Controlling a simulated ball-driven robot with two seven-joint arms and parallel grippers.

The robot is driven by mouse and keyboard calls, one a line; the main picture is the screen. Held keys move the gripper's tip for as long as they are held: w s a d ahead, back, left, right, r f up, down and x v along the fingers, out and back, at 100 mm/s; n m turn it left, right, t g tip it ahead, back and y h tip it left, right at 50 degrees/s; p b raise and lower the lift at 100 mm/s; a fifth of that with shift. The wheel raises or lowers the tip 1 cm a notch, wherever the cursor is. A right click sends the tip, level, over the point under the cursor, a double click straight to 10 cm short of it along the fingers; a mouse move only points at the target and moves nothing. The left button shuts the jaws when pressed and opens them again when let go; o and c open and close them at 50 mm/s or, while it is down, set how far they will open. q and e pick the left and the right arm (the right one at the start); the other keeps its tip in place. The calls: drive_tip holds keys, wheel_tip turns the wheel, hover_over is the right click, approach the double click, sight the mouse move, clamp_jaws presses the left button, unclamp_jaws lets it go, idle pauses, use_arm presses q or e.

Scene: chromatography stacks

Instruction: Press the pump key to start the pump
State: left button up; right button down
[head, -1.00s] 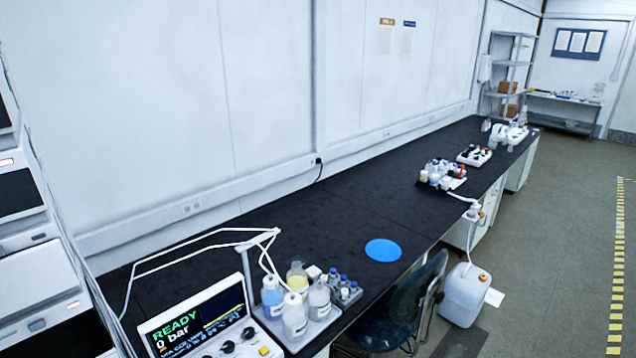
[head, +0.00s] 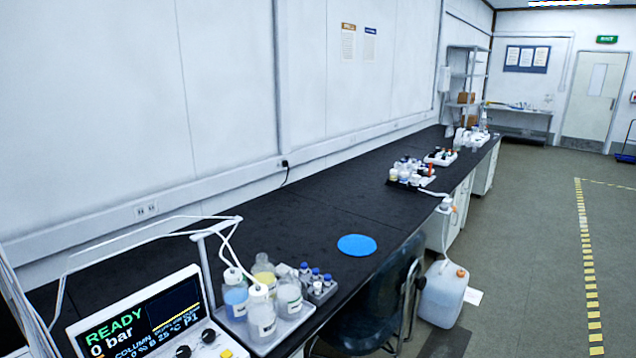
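The pump controller (head: 140,318) stands at the bottom left of the head view, on the near end of the black bench. Its screen reads "READY" and "0 bar" in green and white. Dark knobs and a yellow key (head: 226,354) show on its panel at the bottom edge of the picture. The lower part of the panel is cut off, and I cannot read a label on the yellow key. Neither of my grippers is in view.
A grey tray (head: 283,330) with several bottles stands right of the controller, with white tubing above. A blue round mat (head: 357,245) lies on the bench (head: 300,218). A dark chair (head: 375,310) and a white canister (head: 442,296) stand at the bench front.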

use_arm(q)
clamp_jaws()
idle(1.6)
